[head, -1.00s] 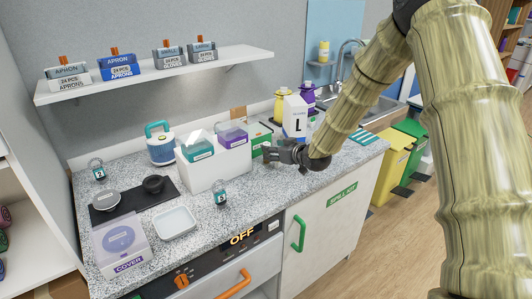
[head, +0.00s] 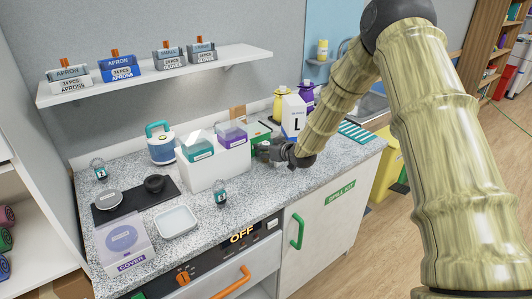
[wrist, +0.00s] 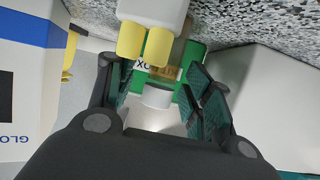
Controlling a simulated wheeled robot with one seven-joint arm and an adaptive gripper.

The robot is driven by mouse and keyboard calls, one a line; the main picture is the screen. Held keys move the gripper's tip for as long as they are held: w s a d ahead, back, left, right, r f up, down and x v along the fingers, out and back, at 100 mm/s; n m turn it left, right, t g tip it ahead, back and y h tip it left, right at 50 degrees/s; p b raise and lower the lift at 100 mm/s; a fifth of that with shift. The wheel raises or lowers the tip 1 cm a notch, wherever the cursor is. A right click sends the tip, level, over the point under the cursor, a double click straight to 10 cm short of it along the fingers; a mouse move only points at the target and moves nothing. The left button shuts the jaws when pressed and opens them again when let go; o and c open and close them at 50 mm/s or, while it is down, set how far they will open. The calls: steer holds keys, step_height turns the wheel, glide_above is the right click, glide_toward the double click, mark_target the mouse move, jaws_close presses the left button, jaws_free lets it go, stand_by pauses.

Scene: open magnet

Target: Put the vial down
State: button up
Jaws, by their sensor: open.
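My gripper (head: 264,151) is at the back of the speckled counter (head: 262,187), beside the white bins and in front of a green box. In the wrist view my gripper (wrist: 160,98) has its dark green-padded fingers apart. What looks like the vial, with a pale round cap (wrist: 157,95) and a whitish translucent body, is between the fingers. I cannot tell whether it touches a finger or what it rests on. The head view does not show it clearly. The green box (wrist: 190,62) is just behind it in the wrist view.
The white bins (head: 207,172) are left of my gripper, and a carton marked L (head: 294,118) is to its right. A white tray (head: 176,222), a dark mat (head: 105,213) and a COVER box (head: 124,245) are at the front left. A shelf (head: 160,78) hangs above.

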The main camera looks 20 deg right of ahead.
jaws_close()
steer(key=shift+r, duration=0.1)
